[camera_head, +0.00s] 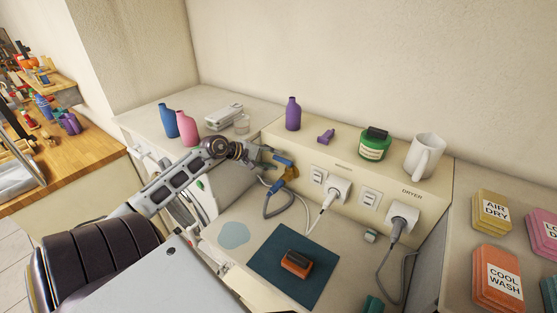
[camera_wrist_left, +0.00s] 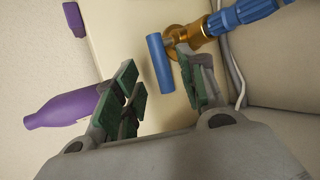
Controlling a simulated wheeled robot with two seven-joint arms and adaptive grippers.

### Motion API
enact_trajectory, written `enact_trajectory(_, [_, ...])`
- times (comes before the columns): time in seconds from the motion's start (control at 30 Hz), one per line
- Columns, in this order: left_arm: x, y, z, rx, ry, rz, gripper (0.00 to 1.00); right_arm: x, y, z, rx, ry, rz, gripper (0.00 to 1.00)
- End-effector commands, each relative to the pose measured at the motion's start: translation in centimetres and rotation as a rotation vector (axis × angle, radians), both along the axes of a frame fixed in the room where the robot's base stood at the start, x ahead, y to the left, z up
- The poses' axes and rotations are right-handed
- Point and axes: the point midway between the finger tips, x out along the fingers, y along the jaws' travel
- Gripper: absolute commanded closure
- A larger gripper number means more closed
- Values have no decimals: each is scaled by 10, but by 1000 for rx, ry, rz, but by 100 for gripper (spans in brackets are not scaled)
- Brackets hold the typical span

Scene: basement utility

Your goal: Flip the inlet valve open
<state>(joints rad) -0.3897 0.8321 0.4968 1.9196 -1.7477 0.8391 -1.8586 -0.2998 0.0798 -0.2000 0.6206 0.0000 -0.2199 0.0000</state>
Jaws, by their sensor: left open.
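The inlet valve is a brass tap (camera_head: 290,173) on the beige wall panel, with a blue lever (camera_head: 283,161). In the left wrist view, its brass body (camera_wrist_left: 183,40) is at the top, and the blue lever (camera_wrist_left: 160,63) points down the picture. My left gripper (camera_head: 270,157) is open at the valve. In the left wrist view, its green-padded fingers (camera_wrist_left: 156,80) stand either side of the lever, which lies closer to the right finger. Whether a finger touches it I cannot tell. A blue hose fitting (camera_wrist_left: 240,14) joins the brass body. My right gripper is not in view.
A purple bottle (camera_head: 293,114), a purple item (camera_head: 326,136), a green jar (camera_head: 375,144) and a white mug (camera_head: 424,156) stand on the ledge above. Plugs with cords (camera_head: 336,191) sit right of the valve. Below, a dark mat (camera_head: 270,262) bears an orange brush (camera_head: 297,263).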

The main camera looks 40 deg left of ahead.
Motion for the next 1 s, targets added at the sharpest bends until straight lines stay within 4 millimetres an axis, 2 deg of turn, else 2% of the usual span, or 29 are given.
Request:
enact_trajectory(0.5, [27,-10,-16,1,0,-1,59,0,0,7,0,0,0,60])
enact_trajectory(1.0, [31,-12,-20,1,1,-1,59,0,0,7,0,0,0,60])
